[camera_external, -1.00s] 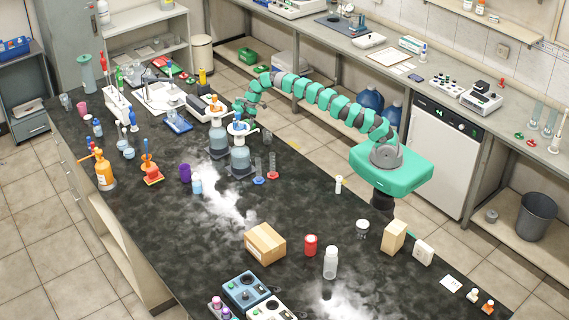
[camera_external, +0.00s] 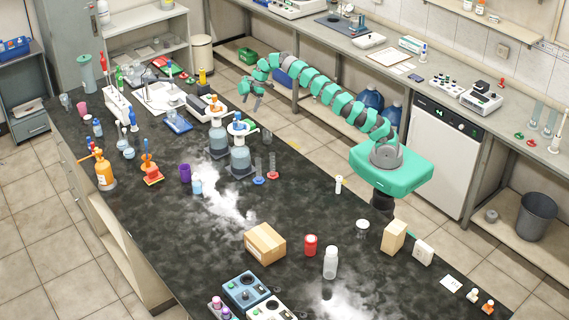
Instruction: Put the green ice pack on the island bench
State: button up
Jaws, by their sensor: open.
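My gripper (camera_external: 250,102) is at the far end of my outstretched arm, past the back right edge of the island bench (camera_external: 300,205). It is open, its fingers point down, and nothing shows between them. A green object (camera_external: 248,55) lies on the low shelf under the wall bench, behind my gripper and apart from it. It may be the green ice pack, but it is too small to tell. The island bench has a dark mottled top.
Large bottles (camera_external: 240,158) stand on the island near my gripper. A carton (camera_external: 265,243), a red jar (camera_external: 311,245) and a white bottle (camera_external: 331,262) stand nearer the front. The island's middle has clear room. Blue round containers (camera_external: 369,104) sit under the wall bench.

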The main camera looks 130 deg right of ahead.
jog(key=w+a+r+t+h, duration=0.1)
jog(key=w+a+r+t, duration=0.2)
jog(key=w+a+r, duration=1.9)
jog(key=w+a+r+t, duration=0.1)
jog(key=w+a+r, duration=0.2)
jog(key=a+r, duration=0.7)
jog(key=s+a+r+t, duration=0.1)
jog(key=a+r, duration=0.2)
jog(key=a, duration=0.4)
jog(key=s+a+r+n+t, duration=0.1)
jog(key=a+r, duration=0.2)
jog(key=a, duration=0.4)
jog(key=a+r+t, duration=0.1)
jog(key=a+r, duration=0.2)
jog(key=a, duration=0.3)
jog(key=s+a+r+t, duration=0.1)
jog(key=s+a+r, duration=0.3)
jog(key=s+a, duration=0.2)
jog(key=s+a+r+t+y, duration=0.1)
jog(key=s+a+r, duration=0.4)
jog(key=a, duration=0.5)
jog(key=shift+s+t, duration=0.45)
jog(key=shift+t, duration=0.35)
